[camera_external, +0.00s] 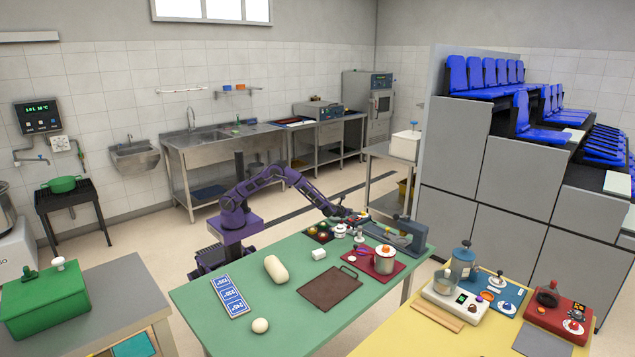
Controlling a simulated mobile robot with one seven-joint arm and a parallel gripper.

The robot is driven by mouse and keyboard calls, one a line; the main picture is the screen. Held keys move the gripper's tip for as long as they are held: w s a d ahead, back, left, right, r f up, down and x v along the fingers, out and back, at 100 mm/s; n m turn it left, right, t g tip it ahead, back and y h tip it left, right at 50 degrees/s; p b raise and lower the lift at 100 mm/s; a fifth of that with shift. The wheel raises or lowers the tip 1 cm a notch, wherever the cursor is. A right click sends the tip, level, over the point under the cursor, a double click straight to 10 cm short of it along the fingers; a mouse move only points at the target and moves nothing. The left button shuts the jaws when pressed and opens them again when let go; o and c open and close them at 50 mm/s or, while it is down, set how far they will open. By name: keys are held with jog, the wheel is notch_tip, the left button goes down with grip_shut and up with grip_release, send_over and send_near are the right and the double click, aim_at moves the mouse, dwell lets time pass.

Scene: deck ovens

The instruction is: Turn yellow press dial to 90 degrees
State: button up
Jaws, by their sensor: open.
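My purple arm reaches over the back of the green table (225,325). My gripper (357,218) is open, small in view, and above the far edge near a grey device with a long lever arm (408,236). I cannot make out a yellow press dial for sure. A small knob with a white round base (359,239) stands below my gripper in the picture. More round white dials show on the yellow table, one on the blue board (508,308) and one on the red unit (572,327). Their settings are too small to read.
On the green table are a pot (384,262) on a red tray, a brown board (330,289), a pale roll (276,269), a white block (319,254), a ball (260,326) and blue cards (230,296). The yellow table (400,335) stands in front at right.

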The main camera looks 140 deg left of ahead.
aim_at(366, 189)
jog(key=x, duration=0.8)
jog(key=shift+a, duration=0.3)
grip_shut()
